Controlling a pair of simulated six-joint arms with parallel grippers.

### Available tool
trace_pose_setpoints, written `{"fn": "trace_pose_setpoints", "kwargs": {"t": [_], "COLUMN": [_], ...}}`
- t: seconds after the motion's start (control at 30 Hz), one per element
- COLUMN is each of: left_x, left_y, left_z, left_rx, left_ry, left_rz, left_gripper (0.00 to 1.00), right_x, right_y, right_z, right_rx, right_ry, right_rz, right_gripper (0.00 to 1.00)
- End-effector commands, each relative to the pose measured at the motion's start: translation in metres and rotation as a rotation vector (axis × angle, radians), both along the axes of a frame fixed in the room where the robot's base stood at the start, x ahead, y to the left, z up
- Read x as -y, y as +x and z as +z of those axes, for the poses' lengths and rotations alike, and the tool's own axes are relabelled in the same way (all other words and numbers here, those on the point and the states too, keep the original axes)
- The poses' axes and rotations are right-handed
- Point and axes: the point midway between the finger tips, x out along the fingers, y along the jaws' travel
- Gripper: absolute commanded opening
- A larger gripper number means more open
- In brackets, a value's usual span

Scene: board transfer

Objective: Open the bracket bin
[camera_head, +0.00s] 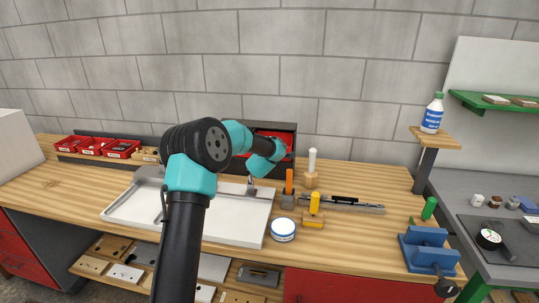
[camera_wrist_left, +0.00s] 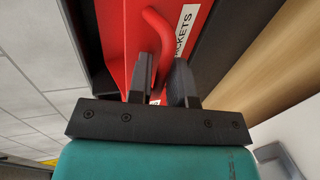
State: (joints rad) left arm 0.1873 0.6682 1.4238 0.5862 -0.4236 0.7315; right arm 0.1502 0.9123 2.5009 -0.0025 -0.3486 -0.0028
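The bracket bin (camera_head: 288,136) is a red bin in a dark housing against the back wall, partly hidden behind my left arm in the head view. In the left wrist view its red front (camera_wrist_left: 115,35) fills the upper middle, with a white label (camera_wrist_left: 187,28) whose visible letters end in "CKETS". A curved red handle (camera_wrist_left: 158,25) stands out from that front and runs down between the fingers of my left gripper (camera_wrist_left: 162,68). The fingers are close together with the handle between them. The head view hides these fingertips. My right gripper is not in view.
A white tray (camera_head: 235,231) lies below my arm. A white-blue tub (camera_head: 283,230), an orange-handled tool (camera_head: 289,181), a yellow-handled tool (camera_head: 314,204) and a white-handled tool (camera_head: 312,161) stand to its right. Small red bins (camera_head: 121,149) stand at the back left. A blue vise (camera_head: 428,249) is front right.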

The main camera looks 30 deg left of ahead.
Motion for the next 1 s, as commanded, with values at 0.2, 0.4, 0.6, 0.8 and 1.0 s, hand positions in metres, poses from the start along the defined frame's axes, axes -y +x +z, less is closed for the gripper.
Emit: {"fn": "trace_pose_setpoints", "kwargs": {"t": [0.2, 0.4, 0.6, 0.8, 1.0], "left_x": [0.0, 0.0, 0.0, 0.0, 0.004], "left_y": [0.0, 0.0, 0.0, -0.001, -0.011], "left_z": [0.0, 0.0, 0.0, 0.0, -0.012], "left_rx": [0.0, 0.0, 0.0, 0.0, -0.004], "left_ry": [0.0, 0.0, 0.001, 0.001, 0.002], "left_rz": [0.0, 0.0, 0.0, 0.0, -0.002], "left_gripper": [0.17, 0.0, 0.0, 0.0, 0.0], "right_x": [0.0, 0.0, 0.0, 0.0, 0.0], "right_y": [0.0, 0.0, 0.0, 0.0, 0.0], "right_z": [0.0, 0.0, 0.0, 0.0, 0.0], "right_rx": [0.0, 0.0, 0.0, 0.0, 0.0], "right_ry": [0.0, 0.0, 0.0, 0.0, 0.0], "right_rz": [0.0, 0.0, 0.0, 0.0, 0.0], "right_gripper": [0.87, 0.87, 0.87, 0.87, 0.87]}}
